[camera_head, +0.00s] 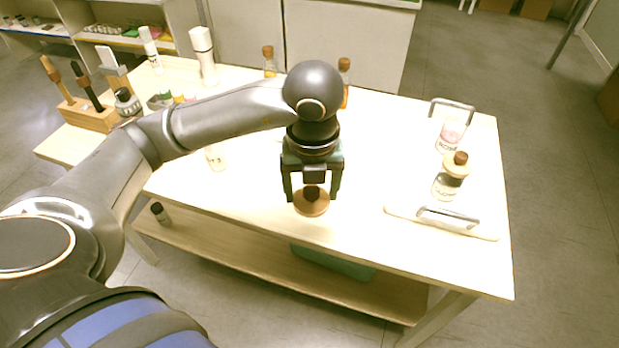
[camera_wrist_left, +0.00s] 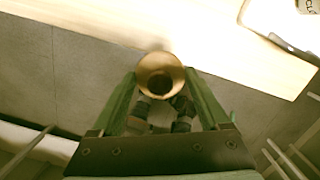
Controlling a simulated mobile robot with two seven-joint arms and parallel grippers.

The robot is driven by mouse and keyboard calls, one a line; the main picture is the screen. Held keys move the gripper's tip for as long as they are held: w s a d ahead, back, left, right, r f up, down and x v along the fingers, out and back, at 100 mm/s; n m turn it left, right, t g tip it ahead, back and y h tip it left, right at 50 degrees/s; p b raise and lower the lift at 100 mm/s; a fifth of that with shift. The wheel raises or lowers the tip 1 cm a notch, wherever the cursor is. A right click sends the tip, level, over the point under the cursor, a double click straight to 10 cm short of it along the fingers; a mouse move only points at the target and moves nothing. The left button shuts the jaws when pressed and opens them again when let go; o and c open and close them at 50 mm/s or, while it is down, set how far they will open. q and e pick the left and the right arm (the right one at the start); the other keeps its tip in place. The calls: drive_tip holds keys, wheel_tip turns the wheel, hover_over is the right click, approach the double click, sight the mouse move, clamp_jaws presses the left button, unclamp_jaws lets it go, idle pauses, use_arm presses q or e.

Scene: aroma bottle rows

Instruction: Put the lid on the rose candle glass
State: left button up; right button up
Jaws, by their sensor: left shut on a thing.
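My left gripper (camera_head: 312,194) hangs over the front middle of the table. It is shut on a round wooden lid (camera_head: 311,208) with a dark knob. The lid also shows as a brown disc between the fingers in the left wrist view (camera_wrist_left: 160,76). The rose candle glass (camera_head: 450,134), clear with a pinkish fill, stands without a lid at the back of a white tray (camera_head: 401,211) on the right. The glass is well to the right of my gripper. My right gripper is not in view.
A second candle glass (camera_head: 446,187) with a wooden lid (camera_head: 456,168) stands near the tray's front. Metal handles (camera_head: 448,218) rise at the tray's ends. Amber bottles (camera_head: 344,80) stand behind my arm. The table between my gripper and the tray is clear.

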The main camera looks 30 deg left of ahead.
sight(313, 205)
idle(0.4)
